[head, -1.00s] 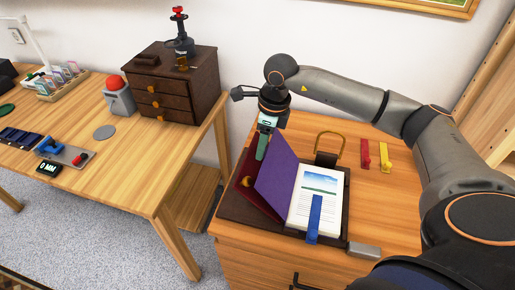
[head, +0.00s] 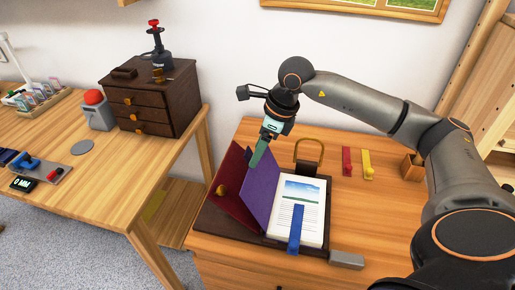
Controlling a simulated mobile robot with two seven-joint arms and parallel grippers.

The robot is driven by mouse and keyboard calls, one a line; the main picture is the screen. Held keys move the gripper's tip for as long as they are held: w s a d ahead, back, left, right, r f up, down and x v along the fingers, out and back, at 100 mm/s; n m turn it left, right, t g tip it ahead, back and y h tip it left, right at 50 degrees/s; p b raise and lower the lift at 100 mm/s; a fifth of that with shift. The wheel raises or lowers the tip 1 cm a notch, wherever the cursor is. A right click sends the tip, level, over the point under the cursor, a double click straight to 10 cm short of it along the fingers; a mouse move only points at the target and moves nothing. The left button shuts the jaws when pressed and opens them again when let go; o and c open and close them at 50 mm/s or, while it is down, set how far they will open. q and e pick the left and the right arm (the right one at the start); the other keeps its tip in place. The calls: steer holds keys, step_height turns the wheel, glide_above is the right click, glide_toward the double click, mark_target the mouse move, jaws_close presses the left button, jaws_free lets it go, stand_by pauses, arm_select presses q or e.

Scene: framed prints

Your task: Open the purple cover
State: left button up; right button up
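The purple cover (head: 264,190) belongs to a dark book-like holder (head: 222,238) on the wooden cabinet. It stands raised and tilted along the left side of a white page (head: 300,207) with a landscape picture. Its purple face is towards the page; a dark red panel with a gold knob (head: 221,190) is on its left. My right gripper (head: 258,155) points down, its greenish fingers at the top edge of the cover. I cannot tell whether they touch or grip it. A blue strap (head: 297,230) lies over the page's lower part. My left gripper is out of view.
A gold loop (head: 309,152) stands behind the page. Red (head: 347,161) and yellow (head: 367,165) tabs lie to its right. A grey block (head: 347,260) sits at the front right. A table with a dark drawer box (head: 152,97) stands left, across a gap.

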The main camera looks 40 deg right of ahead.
steer(key=shift+o, duration=0.9)
steer(key=shift+r, duration=0.15)
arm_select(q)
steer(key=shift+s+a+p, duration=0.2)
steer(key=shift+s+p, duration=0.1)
arm_select(e)
steer(key=v, duration=1.2)
steer(key=shift+d, duration=0.1)
